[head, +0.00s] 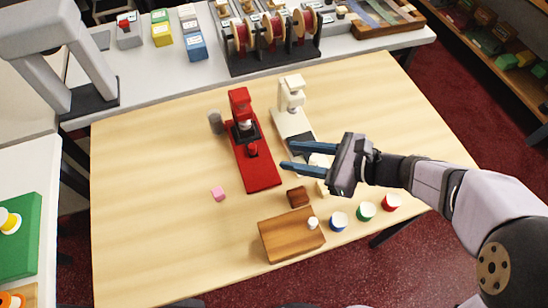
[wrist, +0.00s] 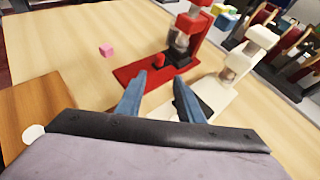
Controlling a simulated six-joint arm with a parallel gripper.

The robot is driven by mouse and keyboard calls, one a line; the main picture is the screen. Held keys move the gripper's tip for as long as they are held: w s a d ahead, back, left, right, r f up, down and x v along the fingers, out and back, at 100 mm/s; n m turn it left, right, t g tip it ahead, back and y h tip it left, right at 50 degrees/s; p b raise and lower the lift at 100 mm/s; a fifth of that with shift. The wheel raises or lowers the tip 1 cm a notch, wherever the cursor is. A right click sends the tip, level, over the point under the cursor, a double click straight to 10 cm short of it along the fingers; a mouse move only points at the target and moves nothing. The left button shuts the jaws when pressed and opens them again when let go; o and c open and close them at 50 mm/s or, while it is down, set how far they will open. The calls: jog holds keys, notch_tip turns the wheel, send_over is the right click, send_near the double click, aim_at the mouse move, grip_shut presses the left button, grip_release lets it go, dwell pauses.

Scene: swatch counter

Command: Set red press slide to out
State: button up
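The red press (head: 262,178) stands upright on the table, left of the white press; it also shows in the wrist view (wrist: 145,72). Its dark block (head: 243,133) sits at the foot of the red column. A short red knob (head: 253,150) stands on the base just in front of it, and shows in the wrist view (wrist: 158,61). My gripper (head: 287,154) is open and empty, with blue fingers apart. It is to the right of the red knob and not touching it. In the wrist view the fingertips (wrist: 158,80) point towards the presses.
The white press (head: 292,92) stands close by, its base partly behind my gripper. A pink cube (head: 218,193), brown cube (head: 298,197), wooden block (head: 290,238) and blue, green and red-sided pots are nearer the front. A grey cylinder (head: 215,122) stands left of the red press. The table's left side is clear.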

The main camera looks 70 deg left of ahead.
aim_at(254, 147)
jog(key=shift+s+a+f+m+g+b, duration=0.15)
jog(key=shift+s+a+f, duration=0.05)
jog(key=shift+s+a, duration=0.4)
jog(key=shift+s+a+f+m+g+b, duration=0.15)
jog(key=shift+s+a+f, duration=0.05)
jog(key=shift+s+a, duration=0.35)
jog(key=shift+s+a+r+y, duration=0.1)
jog(key=shift+s+y, duration=0.05)
jog(key=shift+y, duration=0.15)
jog(key=shift+p+x, duration=0.55)
jog(key=shift+x, duration=3)
jog(key=shift+c, duration=0.7)
